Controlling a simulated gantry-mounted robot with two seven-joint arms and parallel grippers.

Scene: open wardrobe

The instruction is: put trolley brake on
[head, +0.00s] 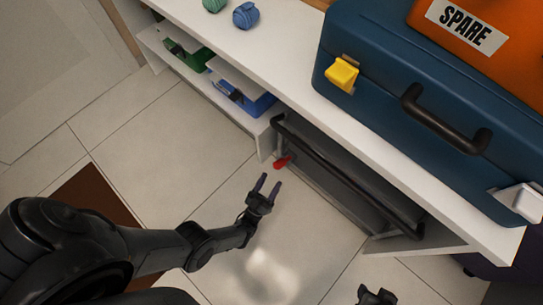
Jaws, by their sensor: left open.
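The trolley (335,185) is a grey body with a black handle bar, standing under the white shelf. A small red lever (282,162), which looks like the brake, sticks out low at its left end. My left gripper (268,185) is open and empty, its two fingers pointing up towards the red lever, a short way below it in the picture and apart from it. Part of my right gripper (376,295) shows at the bottom edge.
A blue case (380,115) with a yellow latch and an orange box (490,50) marked SPARE stand on the white top (290,70). Two yarn balls (246,15) lie at the back. Lower shelves hold green and blue bins (240,95). The tiled floor around my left gripper is clear.

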